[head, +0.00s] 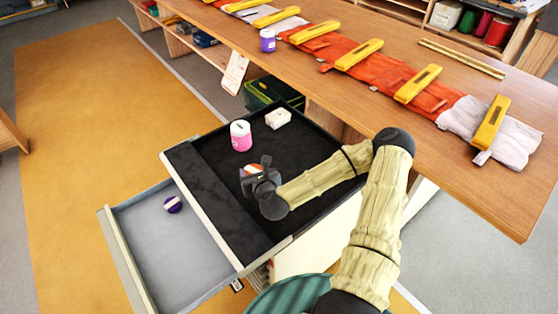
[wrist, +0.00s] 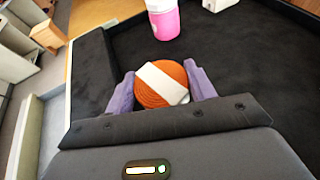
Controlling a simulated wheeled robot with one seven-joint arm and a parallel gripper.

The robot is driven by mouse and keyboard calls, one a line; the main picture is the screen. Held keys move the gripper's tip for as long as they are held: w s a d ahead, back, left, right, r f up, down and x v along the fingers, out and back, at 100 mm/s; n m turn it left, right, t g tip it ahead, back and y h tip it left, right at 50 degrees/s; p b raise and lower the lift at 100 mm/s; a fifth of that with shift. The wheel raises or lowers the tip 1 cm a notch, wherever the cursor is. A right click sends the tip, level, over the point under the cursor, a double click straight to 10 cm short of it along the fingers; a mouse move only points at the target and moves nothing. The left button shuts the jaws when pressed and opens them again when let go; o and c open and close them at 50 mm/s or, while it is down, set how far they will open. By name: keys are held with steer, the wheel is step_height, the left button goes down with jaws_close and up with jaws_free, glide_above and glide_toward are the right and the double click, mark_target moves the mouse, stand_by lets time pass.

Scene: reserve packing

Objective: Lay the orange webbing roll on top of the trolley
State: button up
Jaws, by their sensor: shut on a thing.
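The orange webbing roll (wrist: 150,87), with a white band across it, sits between the purple fingers of my gripper (wrist: 163,88) in the wrist view. My gripper is shut on it. In the head view the roll (head: 247,169) shows partly behind my gripper (head: 258,172), over the black top of the trolley (head: 205,190). I cannot tell whether the roll touches the top or hangs just above it. The trolley's drawer (head: 143,229) stands open at the left, with a purple-and-white roll (head: 173,204) inside.
A pink-and-white container (head: 241,136) and a small white box (head: 278,118) stand on the trolley top, behind the gripper. The front part of the top is clear. A wooden bench (head: 480,165) with orange cloth and yellow clamps (head: 417,84) borders the trolley at the right.

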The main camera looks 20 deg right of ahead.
mark_target(251, 166)
steer(key=shift+w+f, duration=0.1)
steer(key=shift+w, duration=0.1)
steer(key=b+x, duration=0.1)
steer(key=b, duration=0.1)
steer(key=b+x, duration=0.1)
steer(key=x, duration=0.1)
steer(key=shift+w+a+b, duration=0.1)
steer(key=shift+w+b, duration=0.3)
steer(key=w+r+b, duration=0.2)
steer(key=w, duration=0.1)
steer(key=shift+w+a+b, duration=0.1)
steer(key=shift+a+b, duration=0.05)
steer(key=shift+b, duration=0.15)
steer(key=shift+w+f, duration=0.1)
steer(key=shift+f, duration=3)
steer(key=shift+a, duration=0.1)
